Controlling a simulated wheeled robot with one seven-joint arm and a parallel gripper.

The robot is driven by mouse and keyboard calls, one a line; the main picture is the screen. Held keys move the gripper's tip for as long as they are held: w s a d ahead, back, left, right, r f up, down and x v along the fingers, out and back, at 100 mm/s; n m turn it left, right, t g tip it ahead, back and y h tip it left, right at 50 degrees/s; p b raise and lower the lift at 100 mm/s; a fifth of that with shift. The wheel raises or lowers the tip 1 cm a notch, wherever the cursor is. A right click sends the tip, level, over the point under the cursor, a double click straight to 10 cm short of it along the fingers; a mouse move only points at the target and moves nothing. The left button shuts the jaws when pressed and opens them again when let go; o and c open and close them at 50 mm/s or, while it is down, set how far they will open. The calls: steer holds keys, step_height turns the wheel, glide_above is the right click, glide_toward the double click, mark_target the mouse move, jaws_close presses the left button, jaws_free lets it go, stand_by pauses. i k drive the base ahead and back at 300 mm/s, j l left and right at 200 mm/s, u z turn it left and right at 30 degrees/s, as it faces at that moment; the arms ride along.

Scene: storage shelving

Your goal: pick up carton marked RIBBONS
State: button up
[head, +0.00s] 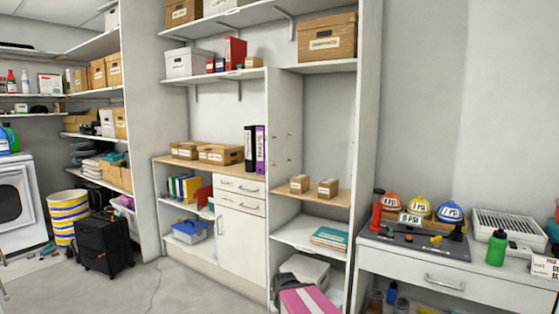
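Several brown cartons with white labels are in the head view, and I cannot read RIBBONS for sure on any of them. Two small cartons, a left one (299,184) and a right one (328,189), stand side by side on the wooden shelf at centre right. A large carton (327,40) sits on the upper shelf above them. Flat cartons (221,154) lie on the wooden counter left of the binders. Another carton (183,12) is on the top shelf. My gripper is not in view.
Black and purple binders (255,150) stand on the counter. A white desk (450,275) at right holds helmets (419,208) and a green bottle (497,248). A pink box (309,301) is low in front. A black suitcase (101,243) stands at left. Floor (190,285) is clear at centre left.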

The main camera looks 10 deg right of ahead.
mark_target(327, 189)
steer(key=i+u, duration=0.1)
steer(key=u, duration=0.85)
steer(key=i+j+u, duration=0.1)
steer(key=i, duration=1.45)
steer(key=i+z, duration=0.15)
steer(key=i, duration=0.6)
steer(key=i+j+z, duration=0.15)
steer(key=i, duration=0.6)
steer(key=i+z, duration=0.1)
steer(key=z, duration=1.75)
